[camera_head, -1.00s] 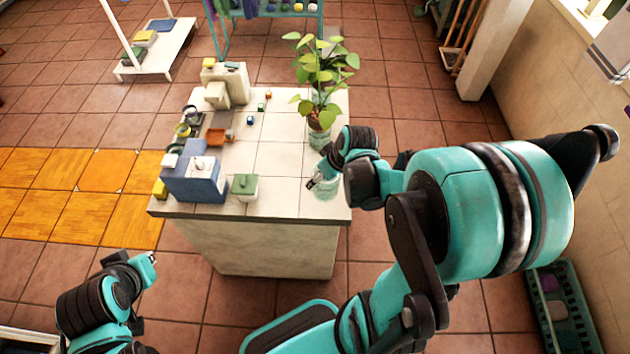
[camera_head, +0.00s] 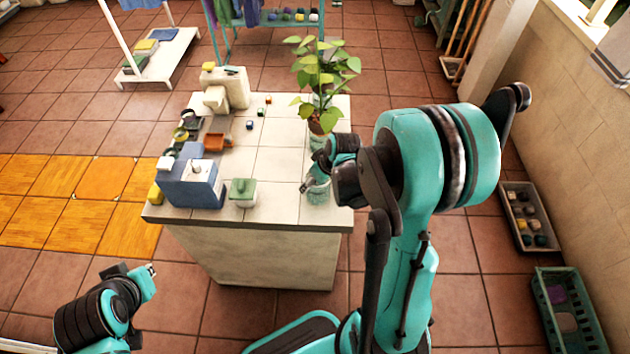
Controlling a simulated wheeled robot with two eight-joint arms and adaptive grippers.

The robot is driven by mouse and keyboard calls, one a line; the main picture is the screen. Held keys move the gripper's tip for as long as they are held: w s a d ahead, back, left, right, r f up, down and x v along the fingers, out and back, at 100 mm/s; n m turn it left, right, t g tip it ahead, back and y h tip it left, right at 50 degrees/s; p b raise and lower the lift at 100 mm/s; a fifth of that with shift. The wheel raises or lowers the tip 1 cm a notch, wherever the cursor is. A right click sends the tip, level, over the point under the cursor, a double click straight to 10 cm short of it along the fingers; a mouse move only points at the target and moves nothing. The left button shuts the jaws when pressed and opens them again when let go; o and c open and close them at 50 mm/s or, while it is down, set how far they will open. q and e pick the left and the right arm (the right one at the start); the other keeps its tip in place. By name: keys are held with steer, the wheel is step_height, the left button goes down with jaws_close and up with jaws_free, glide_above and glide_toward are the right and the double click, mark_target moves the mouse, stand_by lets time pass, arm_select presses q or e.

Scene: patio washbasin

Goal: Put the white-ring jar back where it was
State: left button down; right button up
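A pale green, glassy jar (camera_head: 319,193) stands near the front right corner of the tiled counter (camera_head: 275,190). A second similar jar (camera_head: 318,141) is partly visible behind my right wrist, below the potted plant. I cannot make out a white ring on either, so I cannot tell which is the white-ring jar. My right gripper (camera_head: 307,186) is at the front jar's upper left rim. Its fingers are too small to show whether they grip the jar. My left gripper (camera_head: 152,269) is low at the left, away from the counter and with nothing visible in it; its opening is unclear.
The plant (camera_head: 322,75) rises at the back right. The counter's middle is mostly clear. Crates (camera_head: 566,310) lie on the floor at right.

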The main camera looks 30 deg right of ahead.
steer(key=shift+f, duration=0.2)
steer(key=o, duration=1.5)
steer(key=shift+r, duration=0.1)
steer(key=shift+r, duration=0.25)
steer(key=p+v, duration=0.5)
steer(key=v, duration=0.6)
steer(key=shift+s+r, duration=0.1)
steer(key=shift+r, duration=0.2)
steer(key=shift+s+a+r, duration=0.15)
steer(key=shift+a+r, duration=0.15)
steer(key=s+a+r+m+t, duration=0.1)
steer(key=s+a+r, duration=0.1)
steer(key=a, duration=0.1)
steer(key=s+a+r+m+t, duration=0.1)
steer(key=s+a+r, duration=0.2)
steer(key=a, duration=0.1)
steer(key=s+a+r+h, duration=0.1)
steer(key=s+a+r, duration=0.2)
steer(key=shift+a+r+m+t, duration=0.1)
steer(key=shift+a+m+t, duration=0.3)
